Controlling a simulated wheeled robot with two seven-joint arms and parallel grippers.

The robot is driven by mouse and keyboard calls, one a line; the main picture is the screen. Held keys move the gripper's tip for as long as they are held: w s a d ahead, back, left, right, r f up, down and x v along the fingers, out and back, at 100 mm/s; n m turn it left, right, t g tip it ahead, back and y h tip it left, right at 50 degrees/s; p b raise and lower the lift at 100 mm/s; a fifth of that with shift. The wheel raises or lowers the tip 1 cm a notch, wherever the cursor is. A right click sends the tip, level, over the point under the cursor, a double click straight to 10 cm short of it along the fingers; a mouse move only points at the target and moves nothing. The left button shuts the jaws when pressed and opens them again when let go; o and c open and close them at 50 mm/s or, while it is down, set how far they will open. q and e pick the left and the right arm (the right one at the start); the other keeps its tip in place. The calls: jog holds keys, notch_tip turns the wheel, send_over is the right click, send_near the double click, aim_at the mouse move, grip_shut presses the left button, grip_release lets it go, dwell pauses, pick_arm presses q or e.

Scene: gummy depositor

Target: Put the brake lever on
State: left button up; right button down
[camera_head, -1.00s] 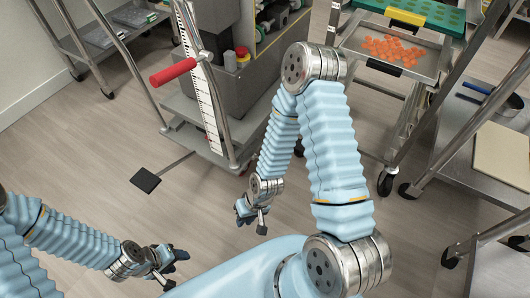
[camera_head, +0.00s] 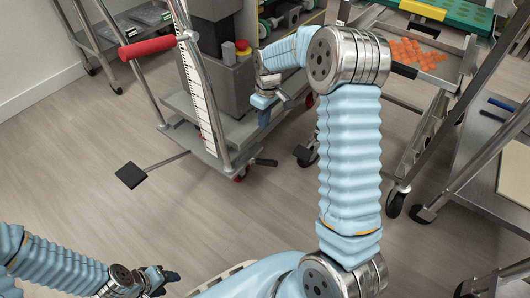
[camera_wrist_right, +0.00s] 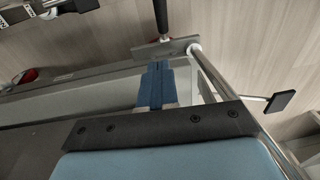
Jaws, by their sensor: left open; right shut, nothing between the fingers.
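A lift trolley (camera_head: 215,130) with an upright ruler scale stands ahead. A short black lever (camera_head: 266,162) sticks out low at its near corner by a caster; a dark bar also shows in the right wrist view (camera_wrist_right: 161,18), beyond a grey plate. I cannot tell for sure that this is the brake lever. A black foot pedal (camera_head: 131,175) on a thin rod lies further left, also in the right wrist view (camera_wrist_right: 281,101). My right gripper (camera_head: 264,118) is shut and empty, above the trolley base; its blue fingers (camera_wrist_right: 156,75) touch nothing clearly. My left gripper (camera_head: 172,278) is open, low at the left.
A red handle (camera_head: 147,47) sticks out from the trolley's upright frame. A grey machine body (camera_head: 218,60) stands behind it. A steel rack (camera_head: 430,80) with orange gummies (camera_head: 415,52) and a worktable (camera_head: 500,150) stand right. The floor in front is clear.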

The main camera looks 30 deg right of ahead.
jog(key=shift+f, duration=0.1)
jog(key=b, duration=0.3)
send_over(264, 160)
jog(key=f, duration=0.8)
jog(key=w+f, duration=0.1)
jog(key=f, duration=0.3)
jog(key=shift+d, duration=0.3)
jog(key=shift+s+f, duration=0.45)
jog(key=shift+f, duration=0.15)
